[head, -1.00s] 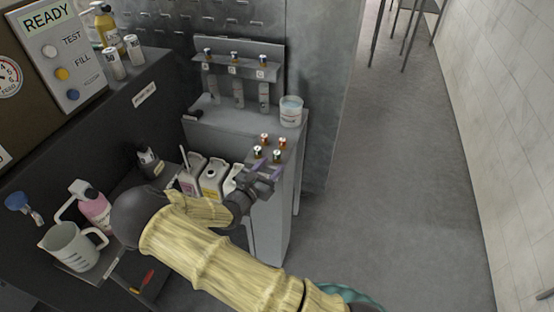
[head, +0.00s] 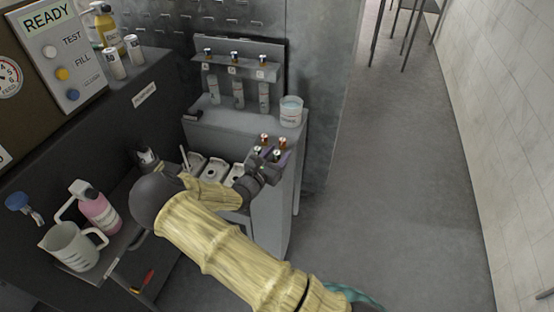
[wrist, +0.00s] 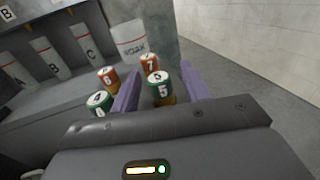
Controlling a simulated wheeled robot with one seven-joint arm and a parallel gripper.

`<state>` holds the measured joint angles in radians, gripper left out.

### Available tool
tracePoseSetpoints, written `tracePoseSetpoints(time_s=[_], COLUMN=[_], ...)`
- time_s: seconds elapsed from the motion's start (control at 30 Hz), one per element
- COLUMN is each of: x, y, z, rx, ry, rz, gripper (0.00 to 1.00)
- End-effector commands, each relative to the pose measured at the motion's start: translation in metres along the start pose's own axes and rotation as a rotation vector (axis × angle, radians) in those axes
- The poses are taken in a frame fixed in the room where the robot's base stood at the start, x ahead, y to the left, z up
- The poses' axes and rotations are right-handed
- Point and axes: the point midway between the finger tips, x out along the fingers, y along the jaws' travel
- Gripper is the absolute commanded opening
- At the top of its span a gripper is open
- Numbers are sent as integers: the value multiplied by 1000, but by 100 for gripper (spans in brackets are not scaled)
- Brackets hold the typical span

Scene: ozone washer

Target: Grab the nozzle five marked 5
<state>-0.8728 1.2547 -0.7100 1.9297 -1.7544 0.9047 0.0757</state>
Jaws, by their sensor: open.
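Nozzle five (wrist: 158,88) has a dark green cap with a white top marked 5 and a gold base. In the wrist view it stands upright between the two purple fingers of my gripper (wrist: 159,76), which are open with gaps on both sides. In the head view my gripper (head: 274,157) is over the front of the narrow cabinet top, at the group of nozzles, and partly hides the front ones.
Green nozzle 4 (wrist: 98,103) is just outside the left finger. Orange nozzles 6 (wrist: 107,77) and 7 (wrist: 149,63) stand behind. A white cup (head: 291,111) and a rack of bottles (head: 238,92) are farther back.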

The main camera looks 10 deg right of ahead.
Motion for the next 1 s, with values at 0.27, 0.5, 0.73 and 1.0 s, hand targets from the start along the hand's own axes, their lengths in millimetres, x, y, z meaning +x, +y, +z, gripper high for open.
tracePoseSetpoints(time_s=[0.27, 0.5, 0.73, 1.0], x=[0, 0, 0, -1], y=[0, 0, 0, 1], z=[0, 0, 14, 65], rx=[0, 0, 3, 5], ry=[0, 0, -1, 0], rz=[0, 0, 0, 1], gripper=[7, 0, 0, 0])
